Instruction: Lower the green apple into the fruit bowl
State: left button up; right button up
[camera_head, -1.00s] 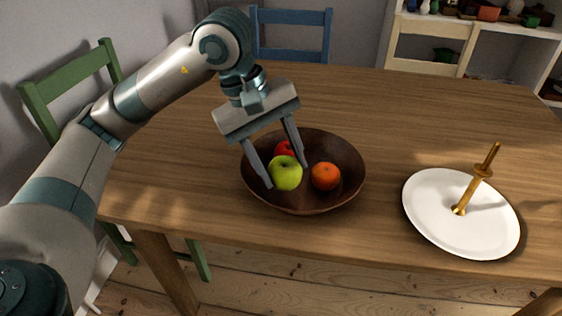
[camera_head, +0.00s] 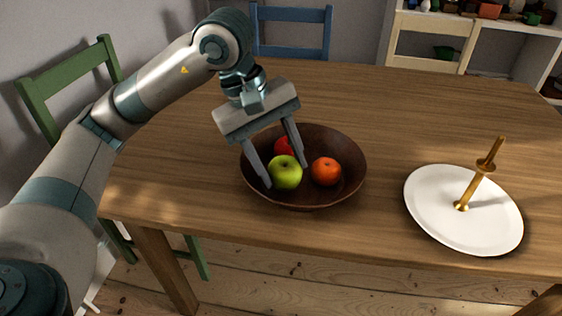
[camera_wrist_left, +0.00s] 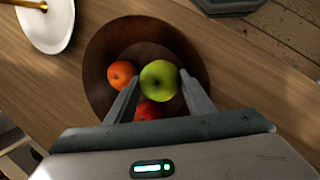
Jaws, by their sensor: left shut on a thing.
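The green apple (camera_head: 285,172) is between the fingers of my left gripper (camera_head: 285,176), which is shut on it. In the left wrist view the apple (camera_wrist_left: 159,80) shows between the two fingertips (camera_wrist_left: 158,82). The brown fruit bowl (camera_head: 345,184) stands on the table, and the apple is inside its outline in both views. I cannot tell whether the apple touches the bowl's bottom. A red apple (camera_head: 284,145) lies in the bowl behind the green one, partly hidden by it and a finger. An orange fruit (camera_head: 326,171) lies to the right. My right gripper is out of view.
A white plate (camera_head: 430,215) with a gold upright handle (camera_head: 485,165) stands on the wooden table (camera_head: 400,110) to the right of the bowl. A green chair (camera_head: 70,72) is at the left and a blue chair (camera_head: 292,17) behind. The table behind the plate is clear.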

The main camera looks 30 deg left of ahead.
pick_arm(q)
jog(key=shift+f+b, duration=0.85)
jog(key=shift+f, duration=0.05)
dwell(0.5)
jog(key=o, duration=1.1)
jog(key=shift+o, duration=0.4)
jog(key=shift+f, duration=0.1)
jog(key=shift+s, duration=0.1)
jog(key=p+v, duration=0.2)
jog(key=v, duration=1.5)
jog(key=shift+r+p, duration=0.4)
jog(key=shift+f, duration=0.1)
